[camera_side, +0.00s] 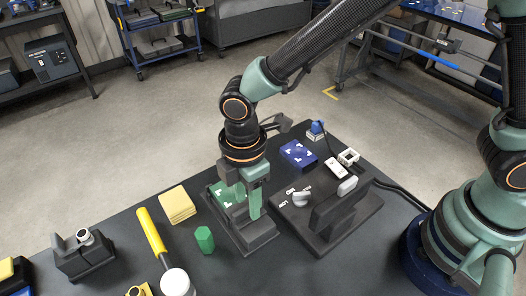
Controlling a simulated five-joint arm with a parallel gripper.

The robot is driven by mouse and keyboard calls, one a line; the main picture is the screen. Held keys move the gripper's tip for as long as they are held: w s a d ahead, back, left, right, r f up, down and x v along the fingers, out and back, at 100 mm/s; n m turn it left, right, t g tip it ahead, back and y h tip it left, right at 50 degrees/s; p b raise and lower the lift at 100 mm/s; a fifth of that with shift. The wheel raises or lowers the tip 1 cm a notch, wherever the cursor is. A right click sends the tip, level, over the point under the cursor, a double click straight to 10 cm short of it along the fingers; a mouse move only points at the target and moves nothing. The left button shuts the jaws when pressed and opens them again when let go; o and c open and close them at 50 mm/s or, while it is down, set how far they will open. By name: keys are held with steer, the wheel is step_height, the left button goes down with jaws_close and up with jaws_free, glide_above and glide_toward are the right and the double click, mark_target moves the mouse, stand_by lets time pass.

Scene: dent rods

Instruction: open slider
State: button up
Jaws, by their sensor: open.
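My gripper (246,208) points down with its green fingers apart and nothing seen between them. It is over a dark grey fixture (255,237) with a green block (218,192) at its back left, partly hidden by the fingers. Whether a finger touches the fixture cannot be told. To the right stands a black panel unit (322,238) with white markings, a white knob (301,199) and a white handle (347,186) by an upright black plate. No part is clearly labelled as the slider; the handle could be it.
A blue block (298,154) and a white square ring (348,156) lie behind the panel. Left of my gripper are a green hexagonal piece (205,239), a yellow block (177,205) and a yellow-handled mallet (152,232). A black fixture (84,259) stands far left.

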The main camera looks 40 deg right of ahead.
steer(key=shift+f, duration=0.55)
jaws_close()
steer(key=shift+r, duration=0.1)
stand_by(1.0)
